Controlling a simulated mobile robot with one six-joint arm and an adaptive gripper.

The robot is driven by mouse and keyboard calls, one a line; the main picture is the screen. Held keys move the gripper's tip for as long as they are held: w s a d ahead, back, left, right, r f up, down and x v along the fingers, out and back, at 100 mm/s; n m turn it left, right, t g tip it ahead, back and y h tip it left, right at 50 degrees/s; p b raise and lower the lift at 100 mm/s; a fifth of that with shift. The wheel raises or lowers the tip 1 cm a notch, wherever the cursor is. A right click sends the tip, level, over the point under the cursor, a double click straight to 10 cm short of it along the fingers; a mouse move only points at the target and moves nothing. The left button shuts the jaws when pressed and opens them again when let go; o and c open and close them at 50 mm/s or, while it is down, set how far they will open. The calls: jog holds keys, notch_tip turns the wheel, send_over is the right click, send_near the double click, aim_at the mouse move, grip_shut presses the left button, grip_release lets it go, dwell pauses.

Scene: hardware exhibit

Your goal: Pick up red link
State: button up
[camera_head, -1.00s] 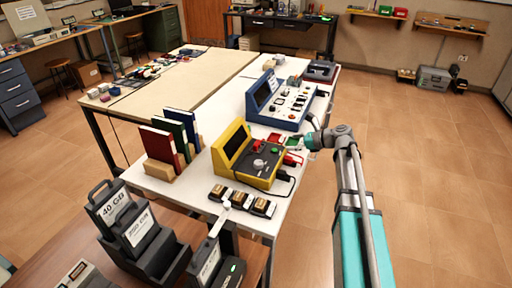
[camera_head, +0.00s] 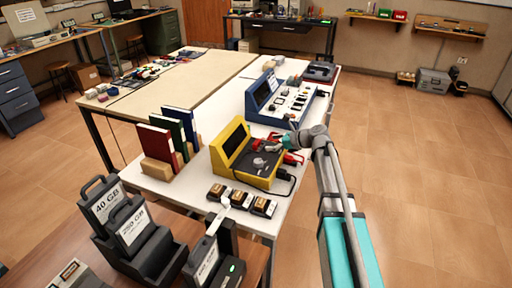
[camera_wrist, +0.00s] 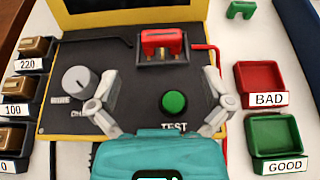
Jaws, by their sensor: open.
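The red link (camera_wrist: 162,42) sits in a dark socket on the black panel of the yellow tester, upper middle of the wrist view. In the head view the yellow tester (camera_head: 219,150) stands on the white table, and I cannot make out the link there. My gripper (camera_wrist: 158,112) is open and empty above the panel, its two fingers spread wide. The link lies beyond the fingertips, toward the top of the wrist view, and is not between them. In the head view my gripper (camera_head: 283,144) is over the tester's right part.
On the panel are a grey knob (camera_wrist: 77,79) and a green TEST button (camera_wrist: 173,102). To the right are a red BAD bin (camera_wrist: 260,80), a green GOOD bin (camera_wrist: 275,135) and a green link (camera_wrist: 241,10). A red cable (camera_wrist: 215,62) runs beside the socket.

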aim_at(258, 142)
jog(key=shift+a, duration=0.15)
jog(key=shift+w+b+x, duration=0.2)
jog(key=shift+b+x, duration=0.6)
jog(key=shift+x, duration=1.8)
jog(key=shift+r, duration=0.2)
jog(key=c, duration=1)
jog(key=shift+r, duration=0.2)
jog(key=shift+r+p, duration=0.75)
jog(key=shift+p, duration=0.2)
jog(key=s+d+r+p, duration=0.2)
jog(key=s+r+p, duration=0.1)
jog(key=s, duration=0.1)
jog(key=s+d+r+p, duration=0.2)
jog(key=s+r+p, duration=0.2)
jog(key=s+d+r+p, duration=0.2)
jog(key=s+r+p, duration=0.2)
jog(key=shift+s+d, duration=0.2)
jog(key=shift+d, duration=0.2)
